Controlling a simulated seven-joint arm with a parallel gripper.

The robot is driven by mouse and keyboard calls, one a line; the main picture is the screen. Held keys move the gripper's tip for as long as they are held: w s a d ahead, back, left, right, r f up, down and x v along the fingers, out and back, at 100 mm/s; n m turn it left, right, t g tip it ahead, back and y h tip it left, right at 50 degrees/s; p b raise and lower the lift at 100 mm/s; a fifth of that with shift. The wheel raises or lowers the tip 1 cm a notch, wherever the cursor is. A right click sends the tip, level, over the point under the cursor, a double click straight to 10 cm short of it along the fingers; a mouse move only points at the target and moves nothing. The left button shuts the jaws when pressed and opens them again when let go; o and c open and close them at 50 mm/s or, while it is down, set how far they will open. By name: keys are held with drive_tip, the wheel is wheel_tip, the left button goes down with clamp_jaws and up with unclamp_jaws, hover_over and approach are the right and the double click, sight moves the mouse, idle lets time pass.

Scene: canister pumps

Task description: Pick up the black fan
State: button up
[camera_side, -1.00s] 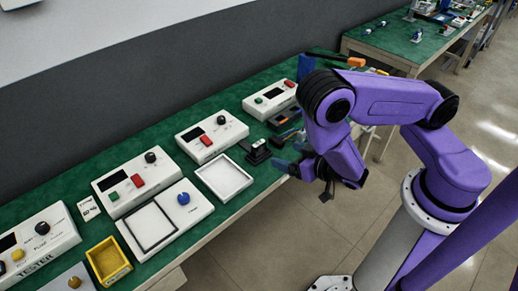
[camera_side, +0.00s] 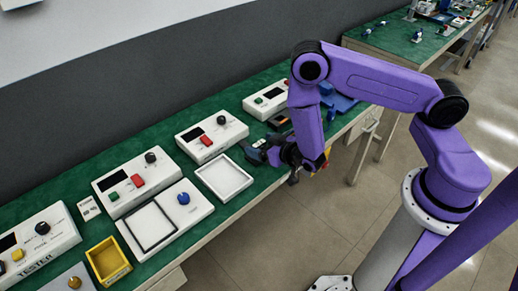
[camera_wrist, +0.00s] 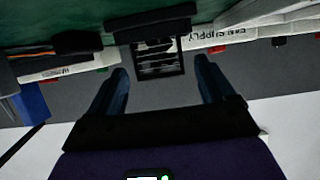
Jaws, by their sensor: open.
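The black fan (camera_wrist: 158,45), a dark square with a slatted grille, shows at the upper middle of the wrist view, just beyond and between the two fingers of my gripper (camera_wrist: 164,68). In the side view the fan (camera_side: 253,155) is a small dark shape on the green table, right of the white tray. My gripper (camera_side: 271,153) is low at the table's front edge, close to the fan's right side, and partly hides it. The fingers are apart with nothing clearly between them. Whether they touch the fan I cannot tell.
The white tray (camera_side: 222,178) lies left of the fan. White control boxes (camera_side: 212,136) stand behind, with another (camera_side: 268,100) farther right. A dark orange-marked item (camera_side: 280,122) lies behind my gripper. A blue bin (camera_side: 342,102) is at the right. The floor in front is clear.

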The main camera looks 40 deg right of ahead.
drive_tip(key=shift+x, duration=0.85)
drive_tip(key=c, duration=1.1)
drive_tip(key=shift+o, duration=0.2)
drive_tip(key=shift+r, duration=0.1)
